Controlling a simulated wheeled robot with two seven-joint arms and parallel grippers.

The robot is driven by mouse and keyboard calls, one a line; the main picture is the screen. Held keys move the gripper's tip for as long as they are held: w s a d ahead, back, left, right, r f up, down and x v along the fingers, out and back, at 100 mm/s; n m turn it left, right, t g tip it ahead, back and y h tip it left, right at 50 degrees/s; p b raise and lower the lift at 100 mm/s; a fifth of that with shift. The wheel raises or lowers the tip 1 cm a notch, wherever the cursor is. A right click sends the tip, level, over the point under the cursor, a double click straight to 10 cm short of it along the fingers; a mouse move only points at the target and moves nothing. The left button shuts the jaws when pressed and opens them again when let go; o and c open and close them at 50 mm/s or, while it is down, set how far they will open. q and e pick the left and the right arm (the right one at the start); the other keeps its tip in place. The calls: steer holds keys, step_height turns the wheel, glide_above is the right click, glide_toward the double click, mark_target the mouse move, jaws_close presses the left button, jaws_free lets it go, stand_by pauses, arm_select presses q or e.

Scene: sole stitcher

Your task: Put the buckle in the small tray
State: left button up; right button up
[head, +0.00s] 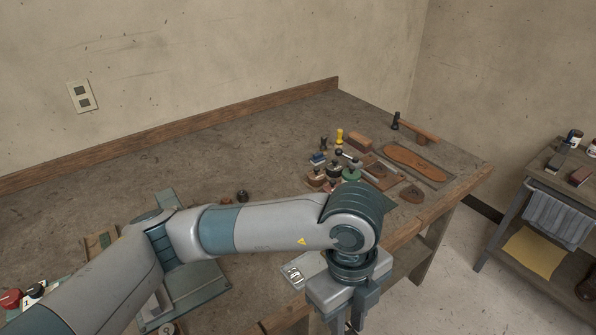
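My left gripper (347,322) is at the bottom of the head view, pointing down beyond the front edge of the workbench. Its fingertips are at the lower picture edge, and I cannot tell their gap or whether anything is between them. A small pale metal tray (316,262) lies on the bench just left of the gripper, partly hidden by my arm. A small silvery shape (294,274), perhaps the buckle, shows at the tray's left side; I cannot be sure what it is. My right gripper is not in view.
The workbench (110,165) holds a cluster of small jars (351,174), a wooden block (359,144), a sole on a dark mat (414,163) and a hammer (416,130). A grey-green machine or plate lies under my arm. A side cart (533,182) stands right.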

arm_select(q)
steer(key=shift+w+a, duration=0.1)
steer(key=shift+w, duration=0.05)
steer(key=shift+w+a+f+m, duration=0.15)
steer(key=shift+w+f+m, duration=0.05)
steer(key=shift+w+m, duration=0.3)
steer(key=shift+a+m, duration=0.35)
steer(key=shift+m, duration=0.15)
steer(key=w+a+n+t, duration=0.1)
steer(key=w+a+n, duration=0.2)
steer(key=a+n, duration=1)
steer(key=w+a+n+t, duration=0.1)
steer(key=w+a+n, duration=0.3)
steer(key=a+n, duration=1)
steer(key=n, duration=0.4)
steer(key=shift+w+a+t+y, duration=0.15)
steer(key=shift+w+t+y, duration=0.15)
steer(key=shift+y, duration=0.1)
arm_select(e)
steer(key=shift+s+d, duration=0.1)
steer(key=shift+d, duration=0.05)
